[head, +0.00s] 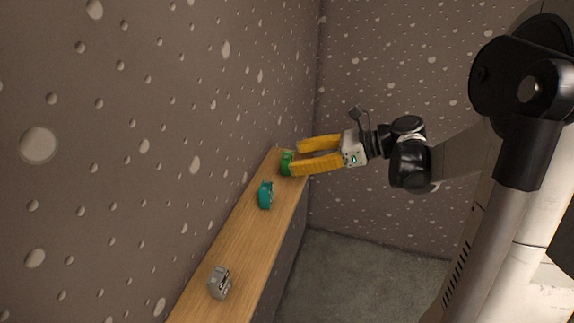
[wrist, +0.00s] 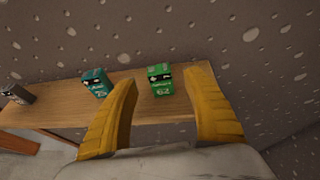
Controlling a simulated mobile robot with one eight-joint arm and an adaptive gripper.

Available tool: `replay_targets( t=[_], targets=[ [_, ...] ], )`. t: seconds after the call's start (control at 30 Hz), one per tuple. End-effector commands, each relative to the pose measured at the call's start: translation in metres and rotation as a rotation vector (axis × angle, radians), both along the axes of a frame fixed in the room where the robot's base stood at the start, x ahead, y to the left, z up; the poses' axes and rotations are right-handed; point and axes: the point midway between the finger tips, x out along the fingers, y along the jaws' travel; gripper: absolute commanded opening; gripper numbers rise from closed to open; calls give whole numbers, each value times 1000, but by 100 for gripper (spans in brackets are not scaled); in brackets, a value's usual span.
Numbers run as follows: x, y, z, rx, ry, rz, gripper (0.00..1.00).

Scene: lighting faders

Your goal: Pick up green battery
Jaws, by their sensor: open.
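The green battery (head: 286,163) stands near the far end of a wooden shelf top (head: 232,239), close to the wall. In the wrist view the green battery (wrist: 160,80) stands upright between and beyond my two yellow fingers. My gripper (head: 292,160) is open and empty in the head view, its fingertips close to the battery. In the wrist view my gripper (wrist: 166,90) shows a wide gap between its fingers. In the head view one finger partly hides the battery, and I cannot tell whether it touches.
A teal battery-like block (head: 265,195) stands nearer along the shelf, and a grey one (head: 219,283) stands nearer still. The wrist view shows the teal block (wrist: 96,82) just left of my left finger. The dotted wall runs along the shelf's back. Bare wood separates the blocks.

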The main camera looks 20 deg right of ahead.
Motion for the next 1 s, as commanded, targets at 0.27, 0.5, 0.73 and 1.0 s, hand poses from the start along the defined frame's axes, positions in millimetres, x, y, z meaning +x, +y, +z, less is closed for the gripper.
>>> replay_targets(
  t=[0.27,0.5,0.73,1.0],
  targets=[
    [16,29,-22,-1,0,1,58],
    [16,29,-21,-2,-1,-1,47],
    [16,29,-21,-2,-1,-1,0],
    [16,29,-21,-1,0,0,0]
  ],
)
